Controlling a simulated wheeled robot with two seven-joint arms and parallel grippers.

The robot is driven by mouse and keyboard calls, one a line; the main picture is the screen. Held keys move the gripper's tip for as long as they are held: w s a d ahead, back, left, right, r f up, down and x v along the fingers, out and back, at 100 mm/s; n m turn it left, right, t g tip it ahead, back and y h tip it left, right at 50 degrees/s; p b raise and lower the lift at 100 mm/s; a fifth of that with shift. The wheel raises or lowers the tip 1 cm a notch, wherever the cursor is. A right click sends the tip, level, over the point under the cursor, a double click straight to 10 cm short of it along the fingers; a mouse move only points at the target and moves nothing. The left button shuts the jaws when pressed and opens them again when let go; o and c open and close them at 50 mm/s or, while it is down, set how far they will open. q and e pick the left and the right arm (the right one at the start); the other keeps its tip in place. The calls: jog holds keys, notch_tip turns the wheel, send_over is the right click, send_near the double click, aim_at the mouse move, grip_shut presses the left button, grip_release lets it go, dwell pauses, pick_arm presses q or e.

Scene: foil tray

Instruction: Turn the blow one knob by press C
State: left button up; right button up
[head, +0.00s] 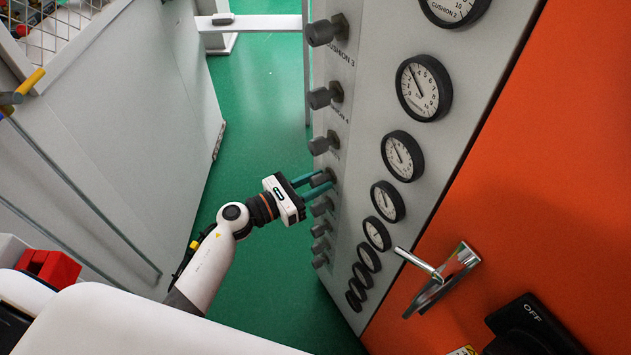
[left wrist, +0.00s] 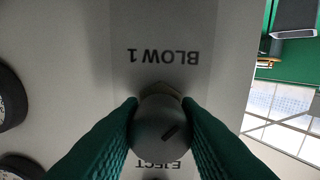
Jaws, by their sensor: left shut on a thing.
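The blow one knob (left wrist: 160,125) is a round grey knob just below the upside-down "BLOW 1" label (left wrist: 163,56) in the left wrist view. A dark slot mark on its face runs at a slant. My left gripper (left wrist: 161,122) has its two green fingers on either side of this knob and is shut on it. In the head view, my left gripper (head: 318,186) reaches the column of knobs on the grey panel (head: 357,150), fingers around a knob (head: 323,178). My right gripper is not in view.
Other grey knobs (head: 326,97) stand above and below the held one, close to my fingers. Round gauges (head: 424,88) line the panel to the right. A metal handle (head: 440,278) juts from the orange door (head: 530,170). The green floor (head: 262,110) left of the panel is clear.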

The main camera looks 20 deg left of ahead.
pick_arm(q)
jog(key=n+p, duration=0.1)
jog(key=n, duration=0.3)
jog(key=n+p, duration=0.1)
jog(key=n, duration=0.2)
jog(key=shift+r+n+p, duration=0.1)
jog(key=shift+n+p, duration=0.2)
jog(key=shift+n, duration=0.1)
jog(key=n+p, duration=0.1)
jog(key=n, duration=0.2)
jog(key=n+p, duration=0.1)
jog(key=n, duration=0.3)
jog(key=shift+p, duration=0.3)
jog(key=n+p, duration=0.2)
jog(key=n, duration=0.4)
jog(key=shift+n, duration=0.3)
jog(key=n+p, duration=0.1)
jog(key=n, duration=0.2)
jog(key=shift+n+p, duration=0.4)
jog(key=shift+n, duration=1.2)
